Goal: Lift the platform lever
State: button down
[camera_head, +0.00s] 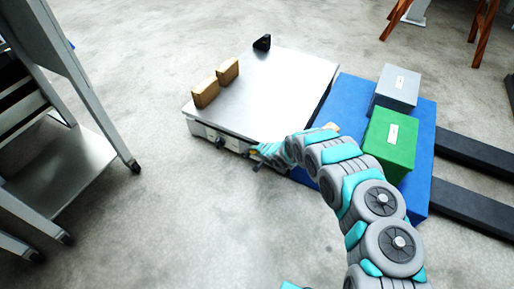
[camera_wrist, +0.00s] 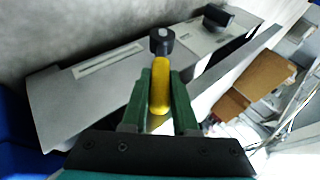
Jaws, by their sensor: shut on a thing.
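The silver platform (camera_head: 275,85) stands low on the floor in the head view, with a front panel along its near side. In the wrist view, the platform lever (camera_wrist: 160,90) is a yellow bar that joins a dark round hub on the grey front panel (camera_wrist: 80,95). My gripper (camera_wrist: 161,78) has its green fingers on both sides of the yellow bar and is shut on it. In the head view, my gripper (camera_head: 258,151) is at the platform's near right corner, small and partly hidden by my arm. The lever's angle is hard to tell there.
A metal frame (camera_head: 85,95) stands at left. Floor in front is clear.

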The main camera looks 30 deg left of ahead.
jog(key=shift+a+r, duration=0.1)
dwell(0.3)
jog(key=c, duration=0.7)
grip_release()
jog(key=shift+v, duration=3.85)
jog(key=shift+a+r, duration=0.1)
jog(key=shift+r, duration=0.05)
